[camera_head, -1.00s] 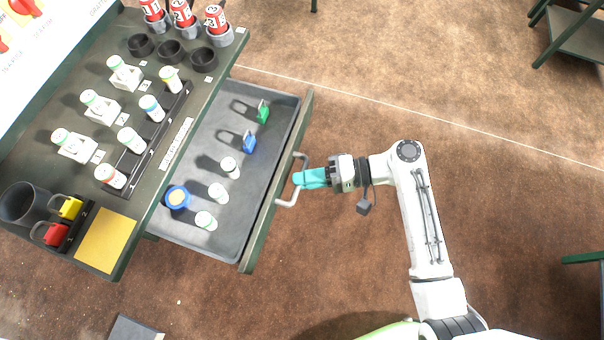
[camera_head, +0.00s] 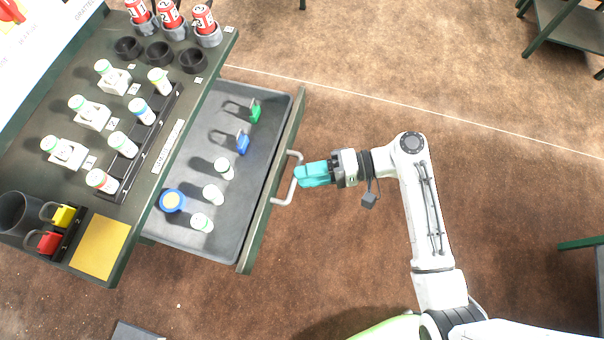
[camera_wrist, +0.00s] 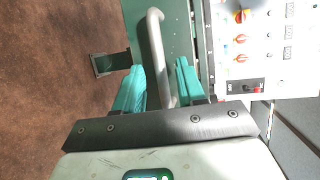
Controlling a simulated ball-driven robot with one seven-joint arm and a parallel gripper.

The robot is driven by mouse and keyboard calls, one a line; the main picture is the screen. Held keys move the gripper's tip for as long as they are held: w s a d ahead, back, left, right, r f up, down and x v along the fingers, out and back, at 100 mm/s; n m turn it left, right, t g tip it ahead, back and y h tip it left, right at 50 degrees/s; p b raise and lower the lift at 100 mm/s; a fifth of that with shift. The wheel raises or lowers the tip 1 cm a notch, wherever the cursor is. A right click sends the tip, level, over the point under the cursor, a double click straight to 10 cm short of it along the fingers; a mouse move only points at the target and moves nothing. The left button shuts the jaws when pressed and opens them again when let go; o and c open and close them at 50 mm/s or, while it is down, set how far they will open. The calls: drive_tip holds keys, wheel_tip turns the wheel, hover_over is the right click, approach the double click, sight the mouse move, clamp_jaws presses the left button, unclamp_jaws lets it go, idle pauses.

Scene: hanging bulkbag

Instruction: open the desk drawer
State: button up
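The desk drawer (camera_head: 240,243) is pulled well out from under the dark desk. Its grey tray shows, holding a green padlock, a blue padlock, several white bottles and a blue round item. A pale bar handle (camera_head: 291,185) is on its front panel. My gripper (camera_head: 300,174) with teal fingers is at the handle, its tips close to the bar. In the wrist view, my fingers (camera_wrist: 160,68) are spread apart. The handle (camera_wrist: 157,45) runs between them, with gaps on its sides. Whether a finger touches the bar is hard to tell.
The desk top (camera_head: 190,110) carries white bottles, red cans in holders, black cups, padlocks and a yellow pad. A dark shelf (camera_head: 570,40) stands at the upper right. Brown floor right of the drawer is clear around my arm.

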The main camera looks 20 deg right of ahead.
drive_tip(key=v, duration=0.9)
drive_tip(key=shift+b, duration=0.45)
